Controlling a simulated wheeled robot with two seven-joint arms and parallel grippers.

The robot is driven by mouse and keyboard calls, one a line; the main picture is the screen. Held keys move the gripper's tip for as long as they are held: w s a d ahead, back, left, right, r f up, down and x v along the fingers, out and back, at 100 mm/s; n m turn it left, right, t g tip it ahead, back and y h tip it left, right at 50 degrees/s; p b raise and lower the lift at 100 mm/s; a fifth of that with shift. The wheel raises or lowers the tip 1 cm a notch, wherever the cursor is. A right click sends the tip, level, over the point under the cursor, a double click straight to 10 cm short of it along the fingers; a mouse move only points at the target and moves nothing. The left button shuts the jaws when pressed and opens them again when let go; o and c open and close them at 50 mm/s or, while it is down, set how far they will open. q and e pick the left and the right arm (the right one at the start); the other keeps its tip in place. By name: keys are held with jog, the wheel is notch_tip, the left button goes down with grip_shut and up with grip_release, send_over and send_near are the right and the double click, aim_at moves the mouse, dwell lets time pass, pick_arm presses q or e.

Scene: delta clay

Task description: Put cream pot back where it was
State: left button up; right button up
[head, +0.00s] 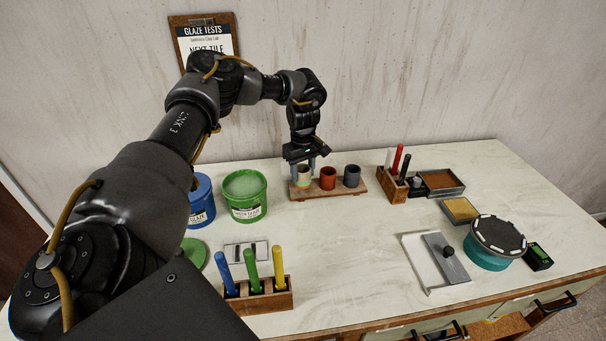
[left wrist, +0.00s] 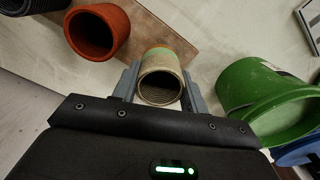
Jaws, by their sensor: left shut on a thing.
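The cream pot (left wrist: 161,82) is between the two fingers of my left gripper (left wrist: 158,88), which is shut on it. In the head view the cream pot (head: 304,178) is at the left end of a wooden board (head: 327,191), with my left gripper (head: 305,170) above and around it. I cannot tell whether the pot touches the board. A red pot (head: 328,178) and a dark grey pot (head: 351,175) stand on the same board to its right. The red pot also shows in the left wrist view (left wrist: 97,32). My right gripper is not in view.
A green bucket (head: 245,195) and a blue bucket (head: 201,202) stand left of the board. A wooden block with colored-handled tools (head: 259,299) is in front. Another tool holder (head: 392,188) and trays are at right. The middle of the table is clear.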

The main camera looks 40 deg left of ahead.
pick_arm(q)
jog(key=shift+f, duration=0.85)
jog(key=shift+f, duration=0.1)
jog(key=o, duration=1.1)
jog(key=shift+f, duration=0.1)
jog(key=shift+r+b, duration=0.45)
jog(key=shift+r, duration=5.75)
